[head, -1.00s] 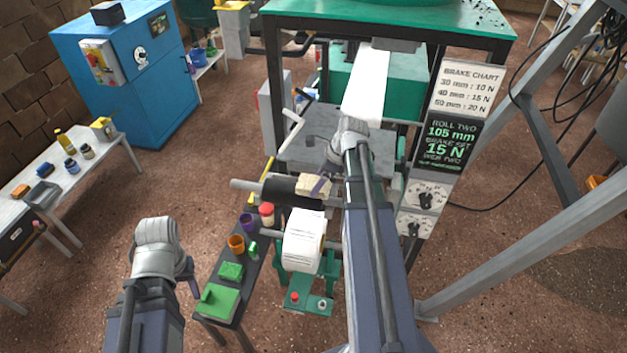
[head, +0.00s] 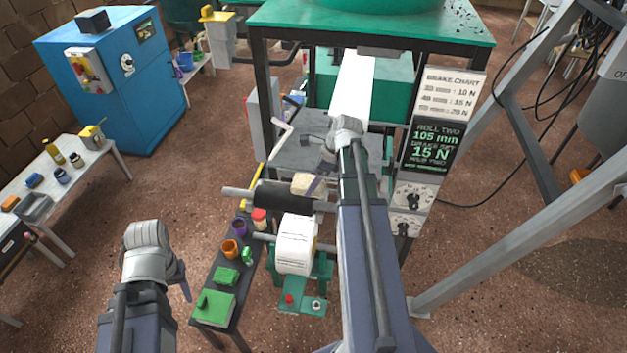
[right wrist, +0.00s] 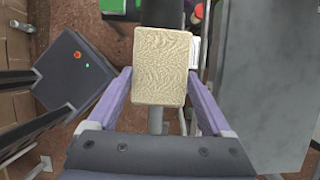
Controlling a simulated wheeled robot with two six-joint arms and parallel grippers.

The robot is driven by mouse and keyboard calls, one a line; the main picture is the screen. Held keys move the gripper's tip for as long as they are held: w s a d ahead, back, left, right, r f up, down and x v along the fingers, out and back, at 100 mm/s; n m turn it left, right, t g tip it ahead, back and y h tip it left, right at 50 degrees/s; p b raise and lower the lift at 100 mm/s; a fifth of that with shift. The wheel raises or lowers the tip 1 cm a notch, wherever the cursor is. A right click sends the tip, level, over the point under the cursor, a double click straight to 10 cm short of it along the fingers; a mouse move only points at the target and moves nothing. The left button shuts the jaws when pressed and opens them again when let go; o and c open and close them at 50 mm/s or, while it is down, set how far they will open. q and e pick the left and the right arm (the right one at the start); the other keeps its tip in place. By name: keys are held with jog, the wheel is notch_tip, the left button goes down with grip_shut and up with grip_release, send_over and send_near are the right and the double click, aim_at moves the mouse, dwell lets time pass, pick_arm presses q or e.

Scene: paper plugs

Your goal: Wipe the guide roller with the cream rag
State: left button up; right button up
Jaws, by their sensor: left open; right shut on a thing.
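The cream rag (head: 305,184) is a small block-shaped pad held between the fingers of my right gripper (head: 318,186). In the right wrist view the rag (right wrist: 161,66) sits between the purple fingers of the gripper (right wrist: 160,95). The black guide roller (head: 275,197) lies across the machine frame on a grey shaft. The rag is over the roller's right part; I cannot tell whether they touch. In the right wrist view the dark roller (right wrist: 162,12) shows just beyond the rag. My left gripper (head: 180,283) hangs open and empty at the lower left, away from the machine.
A white paper roll (head: 296,245) is mounted below the roller. A narrow dark bench (head: 238,318) with cups and green pads stands to its left. A brake chart panel (head: 432,140) stands at right. Open floor lies between the left table (head: 57,190) and the machine.

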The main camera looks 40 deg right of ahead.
jog(key=shift+r+p, duration=0.85)
jog(key=shift+r, duration=0.35)
notch_tip(320, 180, up, 3)
jog(key=p, duration=0.3)
